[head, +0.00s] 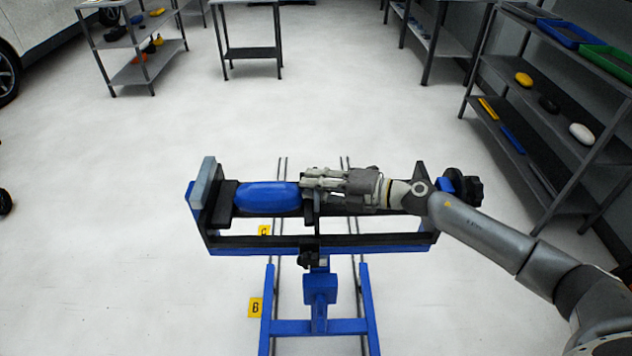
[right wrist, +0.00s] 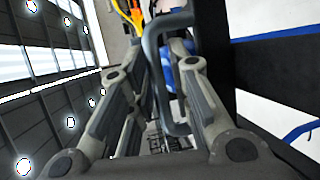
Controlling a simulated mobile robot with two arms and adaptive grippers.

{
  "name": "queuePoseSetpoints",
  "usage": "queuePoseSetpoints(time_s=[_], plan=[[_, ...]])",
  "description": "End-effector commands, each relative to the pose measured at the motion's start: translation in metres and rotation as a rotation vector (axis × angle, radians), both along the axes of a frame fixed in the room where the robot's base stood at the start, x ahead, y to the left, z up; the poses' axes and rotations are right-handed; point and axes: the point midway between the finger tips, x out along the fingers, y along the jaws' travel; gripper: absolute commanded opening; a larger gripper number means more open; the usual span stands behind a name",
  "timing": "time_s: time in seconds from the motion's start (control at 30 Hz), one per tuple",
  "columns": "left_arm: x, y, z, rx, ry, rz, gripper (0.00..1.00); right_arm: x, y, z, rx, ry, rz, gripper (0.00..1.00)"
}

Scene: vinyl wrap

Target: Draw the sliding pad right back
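A blue rounded piece (head: 268,197) lies along the stand's frame between a dark pad (head: 222,203) at its left and my right gripper (head: 318,185) at its right. In the right wrist view a grey U-shaped handle (right wrist: 155,75) stands between the fingers of my right gripper (right wrist: 160,55). A gap shows between the handle's bar and one finger, so the fingers look open around it. The pad behind this handle is mostly hidden by the gripper and arm. My left gripper is out of view.
The blue stand (head: 318,327) carries the black front rail (head: 375,240) and a black knob (head: 465,187) at the right end. A shelf rack (head: 572,90) with trays stands at the right. The floor behind the stand is clear.

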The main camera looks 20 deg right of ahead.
Motion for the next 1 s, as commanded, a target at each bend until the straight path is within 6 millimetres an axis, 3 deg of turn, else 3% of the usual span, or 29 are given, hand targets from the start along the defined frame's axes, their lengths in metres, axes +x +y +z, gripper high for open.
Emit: queuePoseSetpoints(time_s=[0.13, 0.3, 0.63, 0.77, 1.0], plan=[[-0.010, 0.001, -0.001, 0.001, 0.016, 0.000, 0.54, 0.000, 0.000, 0.000, 0.000, 0.000, 0.000, 0.19], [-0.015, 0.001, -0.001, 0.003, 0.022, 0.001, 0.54, 0.000, 0.000, 0.000, 0.000, 0.000, 0.000, 0.00], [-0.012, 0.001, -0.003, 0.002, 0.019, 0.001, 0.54, -0.001, -0.003, -0.002, -0.001, 0.002, -0.001, 0.00], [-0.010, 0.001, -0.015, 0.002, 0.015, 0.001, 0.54, -0.006, -0.024, -0.007, -0.004, 0.004, -0.004, 0.00], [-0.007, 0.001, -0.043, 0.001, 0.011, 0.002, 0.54, -0.022, -0.077, -0.009, -0.005, 0.005, -0.005, 0.00]])
